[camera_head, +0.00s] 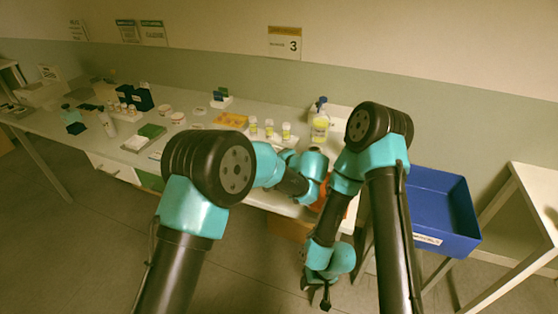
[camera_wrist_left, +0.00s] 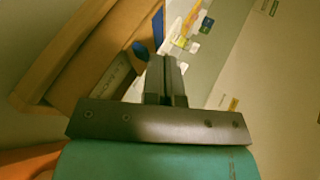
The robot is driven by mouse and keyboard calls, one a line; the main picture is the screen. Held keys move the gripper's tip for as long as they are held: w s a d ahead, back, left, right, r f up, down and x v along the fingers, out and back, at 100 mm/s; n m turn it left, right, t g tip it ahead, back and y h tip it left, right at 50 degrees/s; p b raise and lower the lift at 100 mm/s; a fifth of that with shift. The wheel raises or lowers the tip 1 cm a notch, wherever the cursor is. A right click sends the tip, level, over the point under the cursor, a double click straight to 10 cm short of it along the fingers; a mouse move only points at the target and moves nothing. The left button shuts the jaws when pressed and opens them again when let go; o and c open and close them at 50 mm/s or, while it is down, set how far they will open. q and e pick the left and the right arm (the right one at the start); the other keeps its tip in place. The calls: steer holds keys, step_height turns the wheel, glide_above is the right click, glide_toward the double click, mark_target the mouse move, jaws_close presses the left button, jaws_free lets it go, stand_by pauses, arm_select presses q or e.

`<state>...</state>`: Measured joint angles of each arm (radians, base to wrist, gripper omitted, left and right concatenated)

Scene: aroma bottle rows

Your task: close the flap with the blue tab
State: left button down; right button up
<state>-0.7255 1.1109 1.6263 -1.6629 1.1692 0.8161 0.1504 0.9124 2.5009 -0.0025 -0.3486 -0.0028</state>
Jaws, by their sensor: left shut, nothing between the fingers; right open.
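A brown cardboard box (camera_wrist_left: 85,60) fills the upper left of the left wrist view, with open panels. A blue strip (camera_wrist_left: 158,28) and a second blue piece (camera_wrist_left: 141,51) show at its right edge, close to my left fingers; I cannot tell whether they touch. My left gripper (camera_wrist_left: 167,65) is shut with nothing in it. In the head view the box (camera_head: 289,229) shows only partly, low beside the table, behind my arms. My left fingers are hidden there. My right gripper (camera_head: 325,300) hangs open and empty, pointing down, below and right of the box.
A long table (camera_head: 60,125) carries bottles, jars and small boxes, including a yellow bottle (camera_head: 320,125). A blue bin (camera_head: 440,205) stands at the right, beside a white table (camera_head: 535,195). Floor at the lower left is clear.

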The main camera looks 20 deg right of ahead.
arm_select(q)
steer(key=shift+s+f, duration=0.1)
steer(key=shift+f, duration=0.25)
stand_by(0.3)
steer(key=shift+r, duration=0.1)
steer(key=shift+r, duration=0.75)
steer(key=shift+f, duration=0.1)
